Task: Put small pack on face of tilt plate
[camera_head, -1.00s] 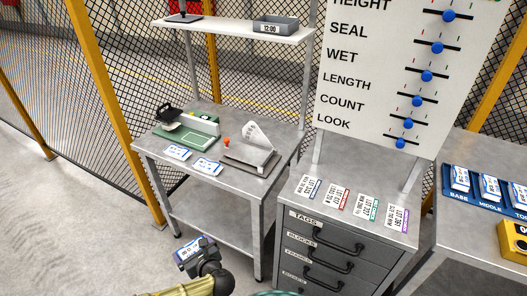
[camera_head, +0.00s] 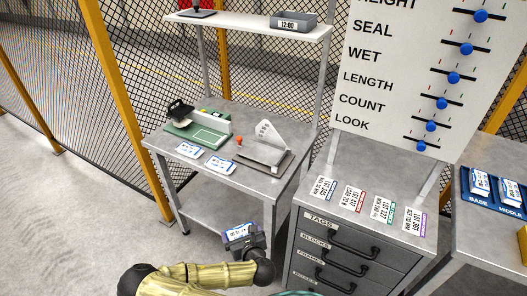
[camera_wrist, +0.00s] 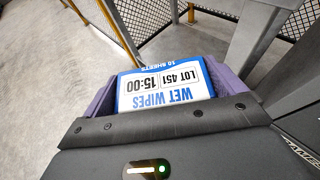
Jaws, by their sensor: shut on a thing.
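The small pack (camera_wrist: 164,88) is a blue and white wet wipes pack, marked LOT 451 and 15:00. My gripper (camera_wrist: 165,95) is shut on it, with purple pads on either side. In the head view the pack (camera_head: 238,232) shows in my gripper (camera_head: 241,240), in front of the left table and lower in the picture than its top. The tilt plate (camera_head: 271,137) is a light plate with holes, leaning on a grey base (camera_head: 258,159) at the right of that tabletop. Its face looks bare.
A green fixture with a black clamp (camera_head: 199,132) stands left of the tilt plate. Two blue-and-white cards or packs (camera_head: 188,149) lie in front of it. A shelf (camera_head: 250,27) hangs above. The drawer cabinet (camera_head: 345,245) with lot tags stands to the right.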

